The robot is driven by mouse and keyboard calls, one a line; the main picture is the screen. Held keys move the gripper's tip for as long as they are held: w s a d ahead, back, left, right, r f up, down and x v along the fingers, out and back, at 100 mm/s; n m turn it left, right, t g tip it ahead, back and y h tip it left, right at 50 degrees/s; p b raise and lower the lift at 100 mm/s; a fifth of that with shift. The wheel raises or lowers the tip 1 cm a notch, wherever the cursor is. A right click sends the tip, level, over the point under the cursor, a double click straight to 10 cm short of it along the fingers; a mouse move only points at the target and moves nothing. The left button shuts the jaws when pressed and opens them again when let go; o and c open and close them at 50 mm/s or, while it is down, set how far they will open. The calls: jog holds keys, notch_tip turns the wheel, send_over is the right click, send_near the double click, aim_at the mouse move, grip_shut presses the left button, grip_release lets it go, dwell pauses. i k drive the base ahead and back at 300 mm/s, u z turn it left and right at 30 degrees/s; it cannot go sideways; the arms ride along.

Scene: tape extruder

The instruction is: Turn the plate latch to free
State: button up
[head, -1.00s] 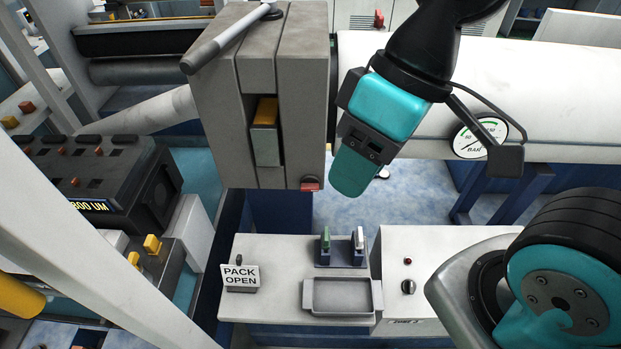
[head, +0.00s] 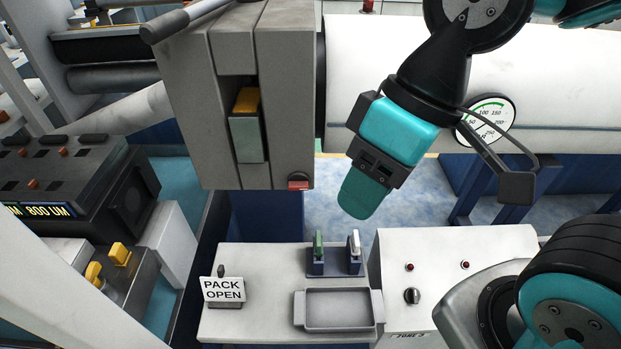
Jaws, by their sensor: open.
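The grey block (head: 285,95) on the end of the white barrel stands at upper middle. A small red piece (head: 298,182) sits at its lower right corner; it may be the plate latch, but its setting cannot be told. A plate with a yellow top (head: 247,112) sits in the block's slot. My gripper (head: 361,196), with teal fingers, points down to the right of the block, apart from the red piece. It is open and empty; the fingers overlap in this view, so the gap between them is hidden.
A pressure gauge (head: 487,120) sits on the barrel behind my arm. Below are a grey tray (head: 337,323), a green and a white upright piece in a holder (head: 335,268), a PACK OPEN sign (head: 223,290) and a control box with a knob (head: 412,296). A long handle (head: 180,22) crosses the block's top.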

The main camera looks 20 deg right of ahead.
aim_at(297, 181)
jog(key=z, duration=1.35)
jog(key=k, duration=1.65)
jog(key=u, duration=1.25)
jog(key=i, duration=0.8)
